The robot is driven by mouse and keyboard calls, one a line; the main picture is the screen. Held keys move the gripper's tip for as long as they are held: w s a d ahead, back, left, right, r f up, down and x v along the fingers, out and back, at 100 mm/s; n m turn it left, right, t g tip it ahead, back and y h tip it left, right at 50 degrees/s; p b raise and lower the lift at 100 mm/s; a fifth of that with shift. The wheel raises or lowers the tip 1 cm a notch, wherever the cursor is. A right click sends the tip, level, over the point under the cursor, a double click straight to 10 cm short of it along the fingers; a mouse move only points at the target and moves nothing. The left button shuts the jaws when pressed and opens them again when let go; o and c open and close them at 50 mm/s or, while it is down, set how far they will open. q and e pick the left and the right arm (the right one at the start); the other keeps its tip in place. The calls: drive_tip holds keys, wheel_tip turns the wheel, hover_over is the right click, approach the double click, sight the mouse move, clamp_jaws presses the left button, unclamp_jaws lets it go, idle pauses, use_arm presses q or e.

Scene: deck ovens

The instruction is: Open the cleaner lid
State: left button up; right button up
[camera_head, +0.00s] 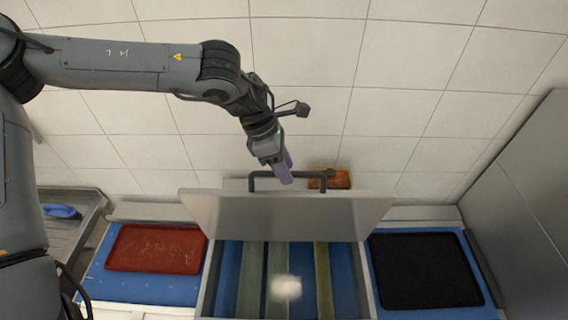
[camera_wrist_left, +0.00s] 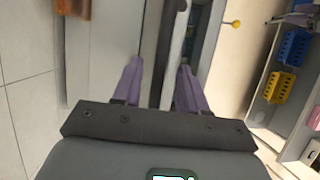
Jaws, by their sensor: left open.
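The cleaner lid (camera_head: 290,218) is a grey metal panel that stands raised and tilted at the back of its open box (camera_head: 208,290). A dark bar handle (camera_head: 308,174) runs along the lid's upper edge. My left gripper (camera_head: 284,172) has purple fingers and is at the handle, near its middle. In the left wrist view the fingers of this gripper (camera_wrist_left: 160,72) are apart, with the lid's edge and bar running between them. I cannot tell whether they touch the handle. My right gripper is not in view.
Blue and greenish strips (camera_head: 278,275) line the box. A red tray (camera_head: 158,248) lies to its left and a black tray (camera_head: 425,270) to its right. An orange-brown block (camera_head: 338,179) sits behind the lid. Tall grey panels (camera_head: 520,190) stand at right. The tiled floor behind is clear.

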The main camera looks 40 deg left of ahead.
use_arm(q)
clamp_jaws()
idle(0.3)
drive_tip(key=shift+t+y, duration=0.6)
drive_tip(key=shift+t, duration=0.1)
drive_tip(key=s+d+b, duration=0.1)
drive_tip(key=b, duration=0.1)
drive_tip(key=s+d+b, duration=0.1)
drive_tip(key=s+b, duration=0.1)
drive_tip(key=s+d+b, duration=0.1)
drive_tip(key=d+b, duration=0.1)
drive_tip(key=shift+s+f, duration=0.2)
drive_tip(key=shift+f, duration=0.15)
unclamp_jaws()
